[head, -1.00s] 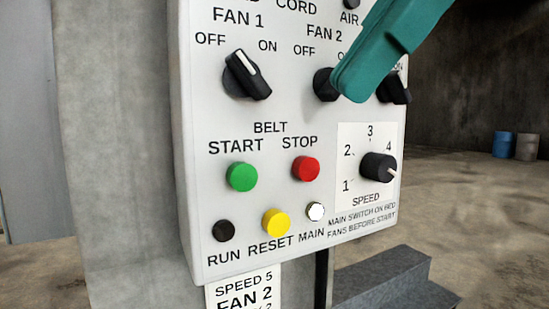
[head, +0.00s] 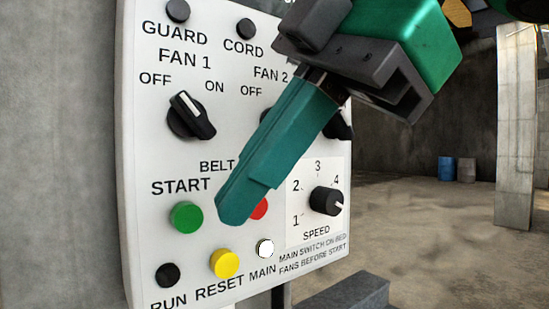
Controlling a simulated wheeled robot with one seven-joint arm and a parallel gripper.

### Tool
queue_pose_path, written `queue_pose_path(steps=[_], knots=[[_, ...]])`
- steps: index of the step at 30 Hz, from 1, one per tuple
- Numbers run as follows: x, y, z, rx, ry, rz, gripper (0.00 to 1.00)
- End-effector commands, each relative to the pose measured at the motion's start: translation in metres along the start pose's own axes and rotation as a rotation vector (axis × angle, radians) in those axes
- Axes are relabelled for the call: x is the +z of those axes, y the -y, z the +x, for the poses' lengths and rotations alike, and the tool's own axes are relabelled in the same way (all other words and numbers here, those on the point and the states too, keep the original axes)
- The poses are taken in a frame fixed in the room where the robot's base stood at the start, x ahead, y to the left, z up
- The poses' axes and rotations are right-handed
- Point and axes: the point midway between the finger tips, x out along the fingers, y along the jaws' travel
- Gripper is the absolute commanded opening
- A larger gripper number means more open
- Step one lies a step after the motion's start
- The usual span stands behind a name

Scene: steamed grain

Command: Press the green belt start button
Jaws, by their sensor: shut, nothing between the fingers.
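The green belt START button (head: 186,217) stands out from the white control panel (head: 140,120) at the lower left in the head view. My gripper (head: 234,218) is shut and empty. Its teal fingers point down and to the left, with the tip just right of the green button in the picture. A gap shows between the tip and the green button. The fingertips cover most of the red STOP button (head: 261,208). I cannot tell how far the tip is from the panel face.
A yellow RESET button (head: 224,263) sits below the fingertip, with a white MAIN lamp (head: 265,248) beside it. The dark RUN lamp (head: 168,275) is below the green button. The FAN 1 knob (head: 191,116) is above, and the SPEED knob (head: 326,201) is to the right.

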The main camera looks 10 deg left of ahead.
Motion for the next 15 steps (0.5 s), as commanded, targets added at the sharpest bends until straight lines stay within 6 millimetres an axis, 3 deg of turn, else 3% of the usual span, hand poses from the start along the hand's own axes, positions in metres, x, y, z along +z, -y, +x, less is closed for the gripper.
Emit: queue_pose_path(steps=[7, 15], knots=[[0.001, -0.001, 0.027, -0.001, 0.001, 0.001, 0.0], [0.0, -0.026, 0.038, -0.002, 0.0, 0.0, 0.0]])
